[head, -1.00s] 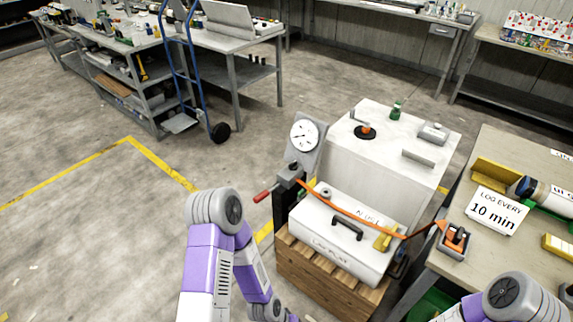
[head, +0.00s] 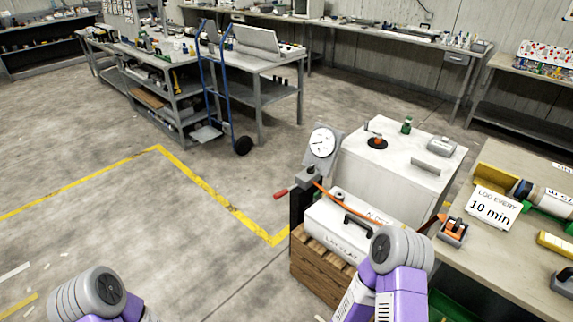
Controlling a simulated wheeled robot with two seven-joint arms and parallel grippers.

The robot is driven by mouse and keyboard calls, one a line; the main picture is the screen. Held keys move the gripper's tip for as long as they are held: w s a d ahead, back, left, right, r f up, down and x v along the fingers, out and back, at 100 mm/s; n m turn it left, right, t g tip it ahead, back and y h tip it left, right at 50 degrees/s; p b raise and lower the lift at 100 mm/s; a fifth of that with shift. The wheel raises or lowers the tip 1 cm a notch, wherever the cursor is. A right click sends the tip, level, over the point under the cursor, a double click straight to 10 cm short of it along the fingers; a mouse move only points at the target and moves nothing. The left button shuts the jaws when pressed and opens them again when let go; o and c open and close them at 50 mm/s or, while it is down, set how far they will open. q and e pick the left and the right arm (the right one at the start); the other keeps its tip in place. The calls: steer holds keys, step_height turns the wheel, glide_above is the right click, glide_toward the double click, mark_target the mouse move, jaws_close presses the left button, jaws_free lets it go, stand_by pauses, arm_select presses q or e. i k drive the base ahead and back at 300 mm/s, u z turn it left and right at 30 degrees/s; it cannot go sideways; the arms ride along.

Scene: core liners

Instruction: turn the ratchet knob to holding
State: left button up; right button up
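I cannot tell for sure which part is the ratchet knob. A dark post (head: 298,207) with a red-handled lever (head: 281,194) stands beside a white case (head: 335,232), with a small dark knob (head: 311,170) at its top. A round dial gauge (head: 322,142) is mounted above it. An orange strap runs from the post across the case toward an orange-and-grey ratchet-like device (head: 453,232) on the bench. A black disc with an orange centre (head: 377,143) sits on the white cabinet. Neither gripper shows; only my arm links are visible, the right one covering part of the case.
The case rests on a wooden crate (head: 318,270) in front of the white cabinet (head: 385,180). A bench (head: 500,262) at right holds a "LOG EVERY 10 min" sign (head: 490,207). A blue hand truck (head: 222,95) stands behind. The floor (head: 150,220) at left is open, with yellow lines.

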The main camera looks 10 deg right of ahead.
mark_target(310, 170)
steer(key=u, duration=0.4)
steer(key=i, duration=1)
